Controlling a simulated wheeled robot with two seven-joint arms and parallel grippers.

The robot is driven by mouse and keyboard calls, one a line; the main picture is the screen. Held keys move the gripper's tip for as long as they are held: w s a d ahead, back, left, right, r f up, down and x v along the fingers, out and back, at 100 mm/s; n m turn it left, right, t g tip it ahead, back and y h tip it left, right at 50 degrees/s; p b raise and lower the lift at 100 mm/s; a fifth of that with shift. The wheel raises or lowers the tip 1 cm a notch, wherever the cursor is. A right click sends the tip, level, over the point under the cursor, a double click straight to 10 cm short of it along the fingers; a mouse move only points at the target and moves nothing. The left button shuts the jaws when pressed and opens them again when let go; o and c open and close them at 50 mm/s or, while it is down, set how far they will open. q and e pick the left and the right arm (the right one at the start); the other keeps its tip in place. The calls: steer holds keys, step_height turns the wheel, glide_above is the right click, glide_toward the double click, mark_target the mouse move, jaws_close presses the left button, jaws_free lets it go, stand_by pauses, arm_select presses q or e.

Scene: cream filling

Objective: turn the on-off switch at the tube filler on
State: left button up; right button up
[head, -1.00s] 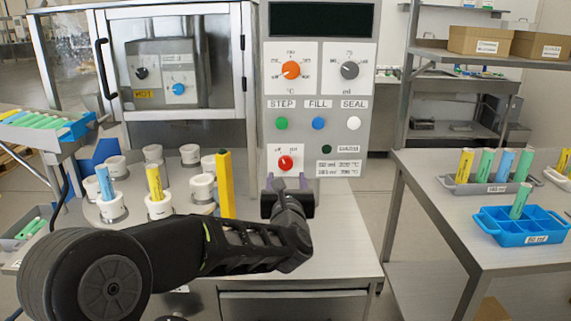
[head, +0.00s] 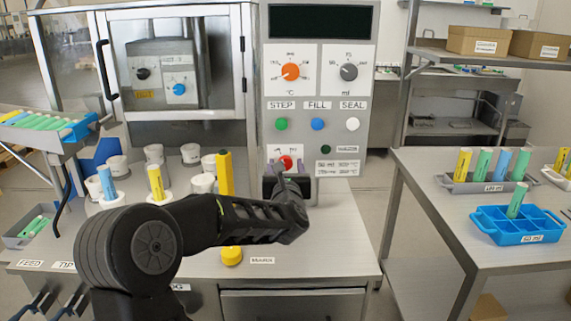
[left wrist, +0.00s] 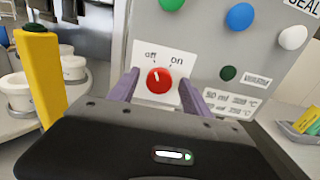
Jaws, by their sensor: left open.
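The on-off switch is a red round knob (head: 285,163) on a white plate, low on the grey control panel (head: 345,140) of the tube filler. In the left wrist view the red knob (left wrist: 159,81) sits below the words "off" and "on"; its small white mark appears to point up-left, towards "off". My left gripper (head: 287,168) is in front of the knob. In the left wrist view its purple fingers (left wrist: 159,86) are open, one on each side of the knob; I cannot tell whether they touch it. My right gripper is not in view.
A yellow post (head: 225,173) with a dark top stands just left of the knob. White cup holders (head: 190,153) and coloured tubes stand further left. Green, blue and white buttons (head: 317,124) are above. A blue tray (head: 490,225) is on the right table.

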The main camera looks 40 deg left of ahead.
arm_select(q)
steer(key=shift+w+a, duration=0.1)
steer(key=shift+c, duration=0.5)
jaws_close()
